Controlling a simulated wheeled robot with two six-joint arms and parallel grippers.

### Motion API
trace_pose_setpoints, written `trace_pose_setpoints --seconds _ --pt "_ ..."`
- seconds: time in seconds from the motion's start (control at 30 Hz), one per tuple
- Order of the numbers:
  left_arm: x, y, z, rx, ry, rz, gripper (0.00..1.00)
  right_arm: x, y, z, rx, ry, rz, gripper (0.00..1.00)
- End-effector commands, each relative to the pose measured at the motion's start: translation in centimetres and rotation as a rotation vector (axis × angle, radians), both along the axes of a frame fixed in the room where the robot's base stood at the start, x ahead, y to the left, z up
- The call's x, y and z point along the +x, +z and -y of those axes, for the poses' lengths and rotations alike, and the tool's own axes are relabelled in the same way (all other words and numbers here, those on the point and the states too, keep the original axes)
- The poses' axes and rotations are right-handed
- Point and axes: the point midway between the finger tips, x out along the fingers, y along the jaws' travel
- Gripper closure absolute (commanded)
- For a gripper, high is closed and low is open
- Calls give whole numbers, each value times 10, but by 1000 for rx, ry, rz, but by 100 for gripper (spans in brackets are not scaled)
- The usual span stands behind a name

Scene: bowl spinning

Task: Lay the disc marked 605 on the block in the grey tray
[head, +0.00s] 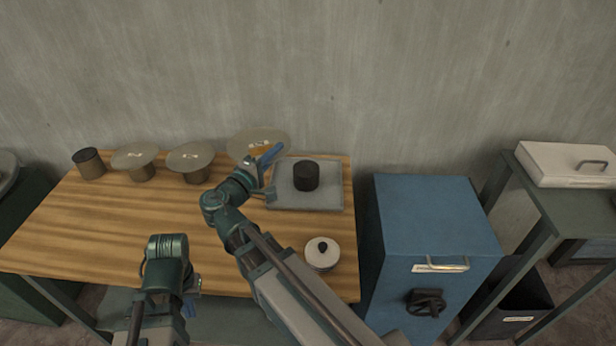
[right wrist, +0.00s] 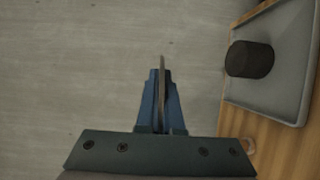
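A thin grey-brown disc (head: 250,138) is held by my right gripper (head: 268,156), just left of and behind the grey tray (head: 318,203). Its mark is too small to read. In the right wrist view the disc (right wrist: 162,75) shows edge-on between the blue fingers of the right gripper (right wrist: 162,95). A dark round block (head: 306,176) stands in the tray with a bare top; it also shows in the right wrist view (right wrist: 250,60). My left gripper (head: 190,304) is low at the table's front edge, and its fingers are mostly hidden.
Two similar discs lie on stands, one at left (head: 134,156) and one beside it (head: 190,156). A stand with a bare dark top (head: 89,163) is at the far left. A white lidded pot (head: 322,253) sits front right. A blue cabinet (head: 432,226) stands right of the table.

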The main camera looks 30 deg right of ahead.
Motion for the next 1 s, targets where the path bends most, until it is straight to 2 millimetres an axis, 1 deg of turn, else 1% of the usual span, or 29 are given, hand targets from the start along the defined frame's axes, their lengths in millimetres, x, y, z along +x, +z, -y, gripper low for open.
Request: trace_pose_setpoints --seconds 0.03,0.1,0.2,0.3,0.4,0.5,0.6,0.8,0.87,0.97,1.0 --pt "0 -32 0 0 0 0 100 15 -32 -2 0 -45 0 100" --pt "0 -52 0 0 0 0 100 21 -52 -3 0 -116 1 100" --pt "0 -78 0 0 -1 0 100 28 -78 -6 0 -210 1 100" --pt "0 -100 0 0 -1 0 100 32 -99 -9 0 -293 1 100" --pt "0 -115 0 0 -1 0 100 34 -115 -13 0 -360 2 100" --pt "0 -124 0 0 -1 0 100 35 -124 -16 0 -406 2 100" --pt "0 -129 0 0 -1 0 100 35 -129 -18 0 -433 2 100" --pt "0 -129 0 0 -1 0 100 33 -129 -17 0 -447 2 100" --pt "0 -129 0 0 -1 0 100 33 -129 -12 0 -448 2 100" --pt "0 -132 0 0 -1 0 100 33 -132 7 0 -450 2 100" --pt "0 -133 0 0 -1 0 100 34 -133 17 0 -449 2 100"
